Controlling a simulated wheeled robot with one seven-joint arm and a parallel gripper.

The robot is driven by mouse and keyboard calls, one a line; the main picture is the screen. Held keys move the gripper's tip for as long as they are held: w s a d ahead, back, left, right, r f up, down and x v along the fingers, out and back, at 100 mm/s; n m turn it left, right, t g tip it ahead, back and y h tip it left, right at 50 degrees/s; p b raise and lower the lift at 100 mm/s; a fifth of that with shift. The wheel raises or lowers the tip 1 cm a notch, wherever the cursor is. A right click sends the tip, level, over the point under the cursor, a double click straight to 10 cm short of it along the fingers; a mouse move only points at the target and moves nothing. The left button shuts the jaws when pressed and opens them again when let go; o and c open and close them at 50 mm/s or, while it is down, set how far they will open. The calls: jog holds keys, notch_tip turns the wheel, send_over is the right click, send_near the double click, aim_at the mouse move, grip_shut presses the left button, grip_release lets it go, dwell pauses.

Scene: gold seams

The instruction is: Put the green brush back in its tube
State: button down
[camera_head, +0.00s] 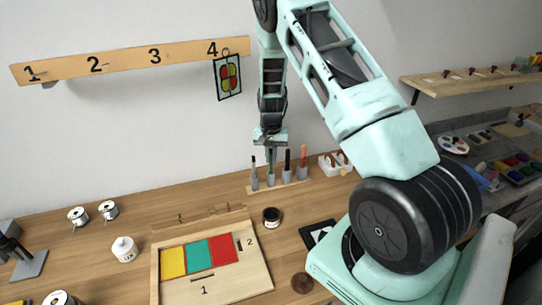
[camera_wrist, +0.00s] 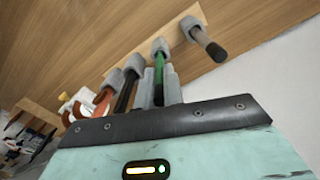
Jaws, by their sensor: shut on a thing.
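The green brush (camera_wrist: 160,68) is upright between the fingers of my gripper (camera_wrist: 159,92), which is shut on it. In the head view my gripper (camera_head: 270,150) points down over the brush rack (camera_head: 280,187). The brush's lower end lines up with a grey tube (camera_wrist: 159,46), second from the left in the head view (camera_head: 270,180). It appears to be at or inside the tube's mouth; how deep I cannot tell.
Other brushes stand in neighbouring tubes: a dark one (camera_head: 254,165) to the left, a black one (camera_head: 287,160) and an orange one (camera_head: 303,157) to the right. A dark jar (camera_head: 271,217) and a panel with coloured tiles (camera_head: 255,270) lie in front.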

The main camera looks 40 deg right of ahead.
aim_at(271, 149)
jog(key=shift+f+b, duration=0.6)
jog(key=shift+f, duration=0.3)
jog(key=c, duration=0.9)
grip_release()
jog(key=shift+c, duration=0.2)
jog(key=shift+r+p, duration=2.3)
jog(key=shift+r, duration=1.3)
